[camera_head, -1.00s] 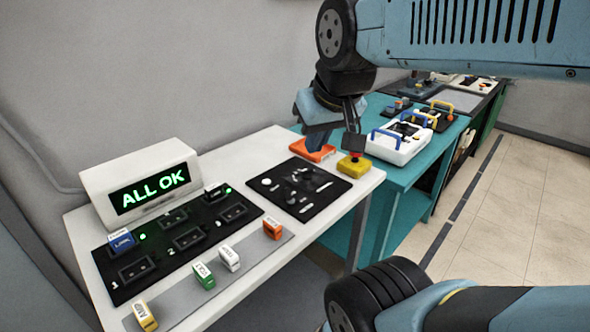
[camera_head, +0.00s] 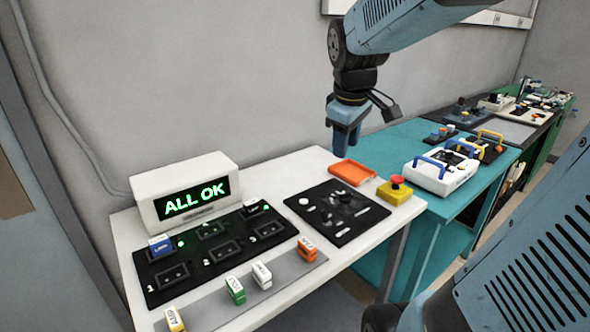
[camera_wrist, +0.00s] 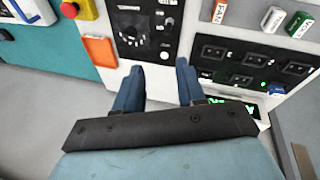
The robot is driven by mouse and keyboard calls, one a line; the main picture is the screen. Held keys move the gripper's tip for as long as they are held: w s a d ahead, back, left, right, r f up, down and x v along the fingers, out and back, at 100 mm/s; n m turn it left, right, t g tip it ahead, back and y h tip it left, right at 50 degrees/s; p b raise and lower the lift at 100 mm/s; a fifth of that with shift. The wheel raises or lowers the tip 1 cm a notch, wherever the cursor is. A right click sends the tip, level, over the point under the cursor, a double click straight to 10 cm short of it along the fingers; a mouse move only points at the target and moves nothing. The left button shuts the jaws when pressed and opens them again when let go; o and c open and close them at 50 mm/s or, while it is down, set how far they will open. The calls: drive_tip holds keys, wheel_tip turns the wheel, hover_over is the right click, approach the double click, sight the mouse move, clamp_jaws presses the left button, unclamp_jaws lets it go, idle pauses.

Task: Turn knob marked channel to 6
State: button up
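The black control panel (camera_head: 337,212) lies flat on the white table, with several small white and black controls that are too small to read in the head view. In the wrist view the panel (camera_wrist: 149,57) is at the top middle and shows a round dial with white marks (camera_wrist: 131,29). I cannot make out which control is marked channel, nor its setting. My gripper (camera_head: 346,147) hangs above the back of the table, apart from the panel. In the wrist view its two blue fingers (camera_wrist: 160,68) are spread with nothing between them.
A white box reading ALL OK (camera_head: 185,188) and a black socket board (camera_head: 157,287) are left. A teal table (camera_head: 400,140) adjoins on the right.

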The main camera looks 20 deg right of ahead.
drive_tip(key=w+d+f+n+g, duration=0.1)
drive_tip(key=w+d+f+n, duration=0.15)
drive_tip(key=w, duration=0.25)
drive_tip(key=w+d+f+n+g, duration=0.1)
drive_tip(key=w+d+f+n, duration=0.1)
drive_tip(key=w+n, duration=0.25)
drive_tip(key=n+g+y, duration=0.1)
drive_tip(key=n, duration=0.4)
hover_over(347, 192)
wheel_tip(347, 192, down, 7)
wheel_tip(347, 192, down, 14)
drive_tip(key=shift+a+f, duration=0.1)
clamp_jaws()
